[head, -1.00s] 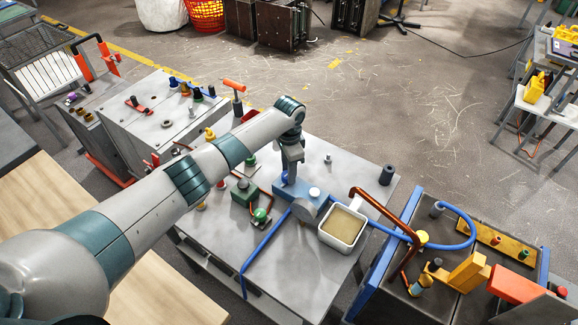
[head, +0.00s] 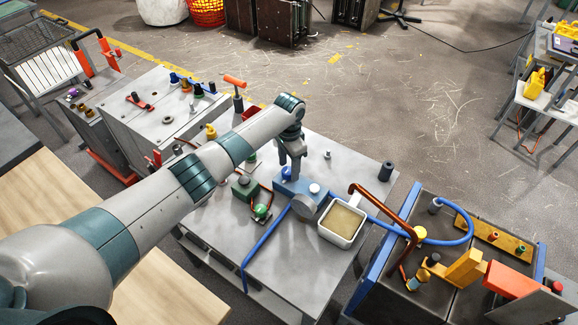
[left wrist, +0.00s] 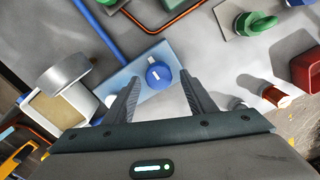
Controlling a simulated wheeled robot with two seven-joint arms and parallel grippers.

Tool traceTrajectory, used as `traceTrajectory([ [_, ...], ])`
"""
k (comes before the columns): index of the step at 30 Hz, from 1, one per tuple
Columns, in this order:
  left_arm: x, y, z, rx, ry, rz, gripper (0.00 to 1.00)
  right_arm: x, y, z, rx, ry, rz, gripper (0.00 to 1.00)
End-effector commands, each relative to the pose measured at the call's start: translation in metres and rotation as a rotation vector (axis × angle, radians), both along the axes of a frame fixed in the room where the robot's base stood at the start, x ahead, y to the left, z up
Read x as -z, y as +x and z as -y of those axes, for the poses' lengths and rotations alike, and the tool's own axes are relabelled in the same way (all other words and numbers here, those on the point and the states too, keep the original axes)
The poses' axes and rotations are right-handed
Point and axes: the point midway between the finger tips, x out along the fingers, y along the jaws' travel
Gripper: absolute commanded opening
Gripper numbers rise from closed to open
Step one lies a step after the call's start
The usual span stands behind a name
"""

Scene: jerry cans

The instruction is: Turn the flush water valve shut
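A round blue knob (head: 286,174) with a white mark sits on a blue block (head: 300,186) on the grey bench; I take it for the flush water valve. My left gripper (head: 289,170) hangs over this knob, pointing down. In the left wrist view the blue knob (left wrist: 158,75) shows between and just beyond the tips of the left gripper (left wrist: 160,88). The fingers are apart and empty, and I see no contact with the knob. The white line on the knob runs roughly up and down in that view. My right gripper is not in view.
A white-capped knob (head: 314,189), a grey round disc (head: 304,207) and a cream-filled tray (head: 342,223) stand close to the right. A green knob (head: 261,211) is to the left. A blue hose (head: 262,246) and a copper pipe (head: 385,205) run nearby.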

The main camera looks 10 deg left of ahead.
Motion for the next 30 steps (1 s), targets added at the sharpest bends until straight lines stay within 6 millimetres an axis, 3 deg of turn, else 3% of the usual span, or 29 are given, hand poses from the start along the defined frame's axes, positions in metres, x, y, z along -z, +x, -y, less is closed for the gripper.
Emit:
traceTrajectory([
  [14,-0.009,0.000,0.001,0.001,-0.001,0.000,0.51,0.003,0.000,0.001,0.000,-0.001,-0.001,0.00],
  [20,-0.034,0.000,0.000,0.003,-0.001,0.002,0.51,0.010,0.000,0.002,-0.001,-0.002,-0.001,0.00],
  [30,-0.101,0.001,0.000,0.002,-0.001,0.004,0.51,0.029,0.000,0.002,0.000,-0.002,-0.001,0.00],
])
